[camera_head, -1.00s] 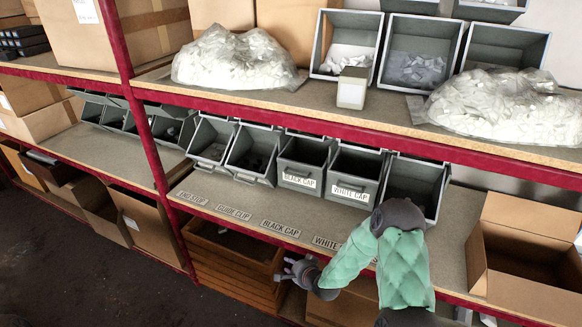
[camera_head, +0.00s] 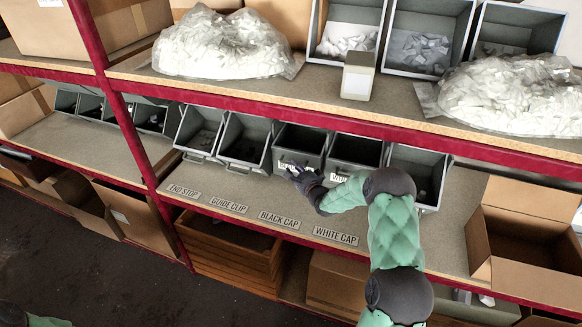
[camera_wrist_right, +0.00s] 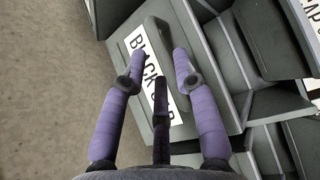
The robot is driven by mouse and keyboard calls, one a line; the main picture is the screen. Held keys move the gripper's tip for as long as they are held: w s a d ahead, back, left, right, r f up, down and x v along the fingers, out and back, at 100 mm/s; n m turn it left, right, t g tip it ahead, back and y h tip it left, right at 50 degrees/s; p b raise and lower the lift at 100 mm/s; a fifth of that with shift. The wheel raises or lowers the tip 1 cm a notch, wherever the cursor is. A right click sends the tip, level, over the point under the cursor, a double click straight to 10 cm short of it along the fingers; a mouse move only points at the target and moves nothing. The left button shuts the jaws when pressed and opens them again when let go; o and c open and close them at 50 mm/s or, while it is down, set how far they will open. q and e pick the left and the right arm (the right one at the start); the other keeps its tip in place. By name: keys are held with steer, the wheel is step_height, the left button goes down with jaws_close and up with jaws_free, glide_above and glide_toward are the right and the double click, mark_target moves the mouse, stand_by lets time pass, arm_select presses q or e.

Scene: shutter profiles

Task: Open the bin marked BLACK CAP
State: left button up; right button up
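The grey bin marked BLACK CAP (camera_head: 299,142) stands in the lower bin row in the head view, its front panel more upright than the bins to its left. Its white label (camera_wrist_right: 148,64) and dark curved handle (camera_wrist_right: 156,32) show in the right wrist view. My right gripper (camera_head: 294,173) is at the bin's front and partly covers the label in the head view. In the right wrist view, its purple fingers (camera_wrist_right: 158,66) are spread apart over the label, near the handle, gripping nothing; contact cannot be told. My left gripper is out of view.
The white cap bin (camera_head: 354,155) is right beside it, partly behind my right arm. The guide clip bin (camera_head: 244,145) is on its left. Shelf labels (camera_head: 285,219) lie in front. An open cardboard box (camera_head: 520,245) stands at right. A red shelf edge (camera_head: 270,108) runs above.

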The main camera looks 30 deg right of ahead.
steer(key=shift+w+d+f, duration=0.1)
steer(key=shift+w+f, duration=0.1)
steer(key=shift+w, duration=1.35)
